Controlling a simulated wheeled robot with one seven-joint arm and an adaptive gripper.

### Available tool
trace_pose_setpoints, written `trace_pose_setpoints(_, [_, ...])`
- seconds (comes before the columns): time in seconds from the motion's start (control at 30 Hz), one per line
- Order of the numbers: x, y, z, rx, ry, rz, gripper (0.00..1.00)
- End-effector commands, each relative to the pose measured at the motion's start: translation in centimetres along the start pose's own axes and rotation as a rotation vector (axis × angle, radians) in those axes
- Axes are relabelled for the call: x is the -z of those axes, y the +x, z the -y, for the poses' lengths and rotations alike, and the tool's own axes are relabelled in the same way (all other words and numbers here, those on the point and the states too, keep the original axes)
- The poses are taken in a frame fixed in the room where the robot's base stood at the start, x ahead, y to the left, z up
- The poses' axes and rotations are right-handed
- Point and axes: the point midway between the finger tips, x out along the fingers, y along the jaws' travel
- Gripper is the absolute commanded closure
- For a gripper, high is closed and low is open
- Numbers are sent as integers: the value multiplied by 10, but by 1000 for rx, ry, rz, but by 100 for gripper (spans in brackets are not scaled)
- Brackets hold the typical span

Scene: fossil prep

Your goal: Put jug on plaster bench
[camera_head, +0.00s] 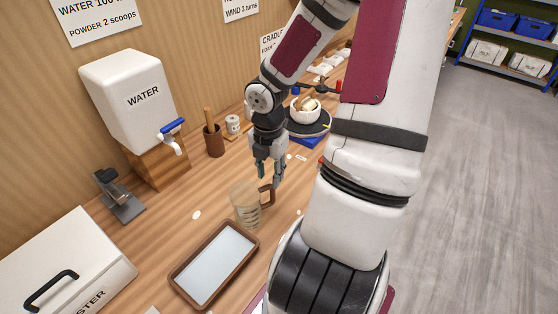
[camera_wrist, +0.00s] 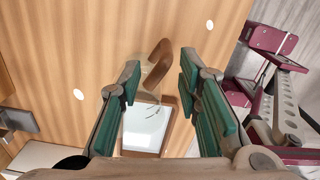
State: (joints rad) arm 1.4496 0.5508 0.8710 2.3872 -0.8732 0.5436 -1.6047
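The jug (camera_head: 246,208) is a clear, beaker-like vessel with dark markings and a brown handle (camera_head: 268,194) on its right side. It stands upright on the wooden bench (camera_head: 180,235). My gripper (camera_head: 270,181) is just above and behind the handle in the head view, pointing down. In the wrist view the brown handle (camera_wrist: 157,72) lies between and beyond my two green-padded fingers (camera_wrist: 161,62), which are wide apart with nothing held. The clear jug body is hard to make out there. I cannot tell if a finger touches the handle.
A wood-rimmed tray with a pale inside (camera_head: 178,274) lies just in front of the jug. A white water tank (camera_head: 126,92) with a blue tap, a grey stand (camera_head: 120,203) and a white box (camera_head: 62,262) are to the left. A brown cup (camera_head: 214,145) stands behind.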

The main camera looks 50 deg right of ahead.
Motion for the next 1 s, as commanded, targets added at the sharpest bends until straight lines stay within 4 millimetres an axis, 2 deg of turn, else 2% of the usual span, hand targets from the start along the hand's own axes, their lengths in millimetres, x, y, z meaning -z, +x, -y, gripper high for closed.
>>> trace_pose_setpoints(0.03, [1,-12,3,-2,-1,1,69])
trace_pose_setpoints(0.2, [0,-31,1,-1,0,0,69])
trace_pose_setpoints(0.43, [1,-39,-1,2,2,1,69])
trace_pose_setpoints(0.57, [6,-48,-2,35,59,36,69])
trace_pose_setpoints(0.67, [15,-65,-2,73,173,101,69])
trace_pose_setpoints(0.77, [28,-92,-4,81,339,188,69])
trace_pose_setpoints(1.0, [73,-164,-11,-61,772,323,69])
